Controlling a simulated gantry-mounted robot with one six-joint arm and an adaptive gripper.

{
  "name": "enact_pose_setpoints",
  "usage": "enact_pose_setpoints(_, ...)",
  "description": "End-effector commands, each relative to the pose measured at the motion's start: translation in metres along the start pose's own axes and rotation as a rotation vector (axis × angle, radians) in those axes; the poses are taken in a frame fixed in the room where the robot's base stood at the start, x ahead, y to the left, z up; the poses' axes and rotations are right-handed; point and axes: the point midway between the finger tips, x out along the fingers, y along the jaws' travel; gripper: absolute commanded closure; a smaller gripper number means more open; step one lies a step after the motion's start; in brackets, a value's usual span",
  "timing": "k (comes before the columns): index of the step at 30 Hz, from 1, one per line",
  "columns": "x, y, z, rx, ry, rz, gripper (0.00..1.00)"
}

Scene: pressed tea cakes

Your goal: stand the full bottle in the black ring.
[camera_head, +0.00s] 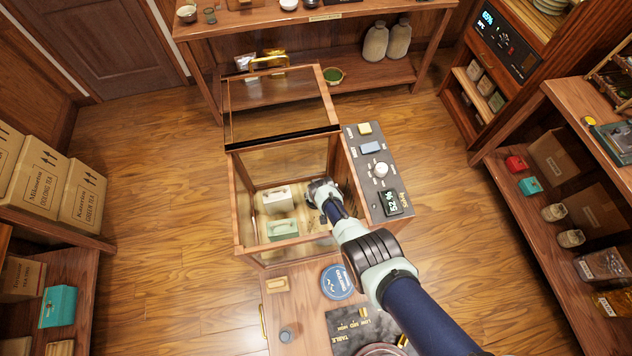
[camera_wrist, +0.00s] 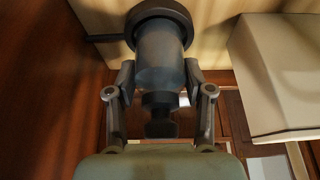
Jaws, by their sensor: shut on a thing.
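My gripper (camera_head: 322,190) is inside the glass-walled wooden cabinet (camera_head: 240,215), near its right wall. In the wrist view my gripper (camera_wrist: 160,75) is shut on a translucent grey-blue bottle (camera_wrist: 163,62), one finger on each side. The bottle's dark neck and cap (camera_wrist: 160,118) point toward my palm. The black ring (camera_wrist: 160,8) shows at the bottle's far end, with a dark rod running left from it. The bottle's end overlaps the ring's opening in this view; I cannot tell how deep it sits. In the head view my gripper hides the bottle and ring.
A white box (camera_head: 277,199) and a green box (camera_head: 282,229) stand in the cabinet left of my gripper. A pale block (camera_wrist: 275,75) is close on the right in the wrist view. The cabinet's lid (camera_head: 277,105) is raised. A control panel (camera_head: 375,165) adjoins the right side.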

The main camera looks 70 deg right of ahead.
Motion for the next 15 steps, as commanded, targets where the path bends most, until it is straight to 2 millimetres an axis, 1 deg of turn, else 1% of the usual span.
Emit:
enact_pose_setpoints(2, 0.002, 0.0, 0.001, 0.0, 0.001, 0.0, 0.9)
enact_pose_setpoints(5, 0.001, 0.0, 0.0, 0.0, 0.001, 0.0, 0.9)
enact_pose_setpoints(15, -0.01, 0.0, -0.005, 0.0, 0.002, 0.0, 0.9)
